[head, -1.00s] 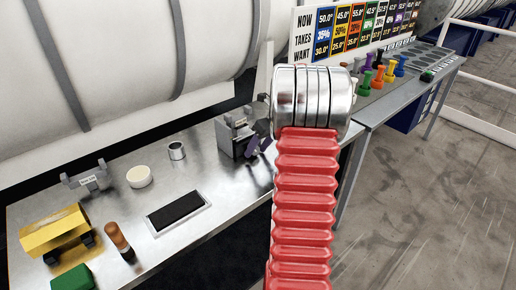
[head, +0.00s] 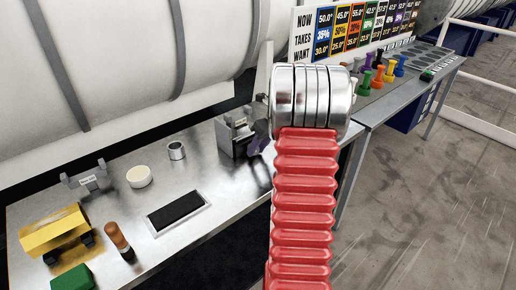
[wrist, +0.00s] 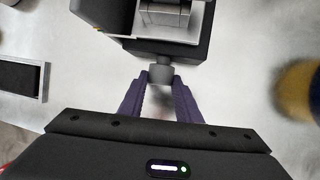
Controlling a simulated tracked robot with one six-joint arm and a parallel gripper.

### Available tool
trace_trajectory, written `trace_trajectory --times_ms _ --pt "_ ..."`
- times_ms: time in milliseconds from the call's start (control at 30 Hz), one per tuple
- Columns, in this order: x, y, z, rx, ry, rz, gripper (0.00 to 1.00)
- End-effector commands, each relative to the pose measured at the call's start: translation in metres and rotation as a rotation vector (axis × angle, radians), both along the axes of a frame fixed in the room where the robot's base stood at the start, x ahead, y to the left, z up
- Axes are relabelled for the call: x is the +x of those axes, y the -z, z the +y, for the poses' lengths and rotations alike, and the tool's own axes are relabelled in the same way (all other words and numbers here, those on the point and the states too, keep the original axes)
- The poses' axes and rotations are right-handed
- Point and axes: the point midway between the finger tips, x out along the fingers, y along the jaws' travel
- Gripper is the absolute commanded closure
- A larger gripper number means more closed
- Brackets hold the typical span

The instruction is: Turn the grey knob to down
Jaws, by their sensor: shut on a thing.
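The grey knob (wrist: 160,74) shows in the wrist view on the near side of a dark and grey boxy device. My gripper (wrist: 160,84) has purple fingers, one on each side of the knob, shut on it. In the head view the device (head: 232,133) stands at the right part of the steel bench. There my gripper (head: 258,142) shows only in part beside it, mostly hidden behind my red arm. The knob is hidden in the head view, and I cannot read which way it points.
The steel bench (head: 190,243) holds a black pad (head: 176,216), a white round piece (head: 139,176), a metal cup (head: 176,151), a yellow block (head: 55,232), an orange-handled tool (head: 118,237) and a green block (head: 73,277). Coloured spools (head: 378,77) stand on the right table.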

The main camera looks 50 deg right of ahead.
Motion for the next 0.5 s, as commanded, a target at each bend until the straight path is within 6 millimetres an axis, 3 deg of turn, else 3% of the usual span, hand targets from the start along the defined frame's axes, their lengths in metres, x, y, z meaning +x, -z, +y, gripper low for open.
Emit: trace_trajectory --times_ms 500 --pt "-0.0006 0.0007 0.0058 -0.275 -0.002 0.035 0.92"
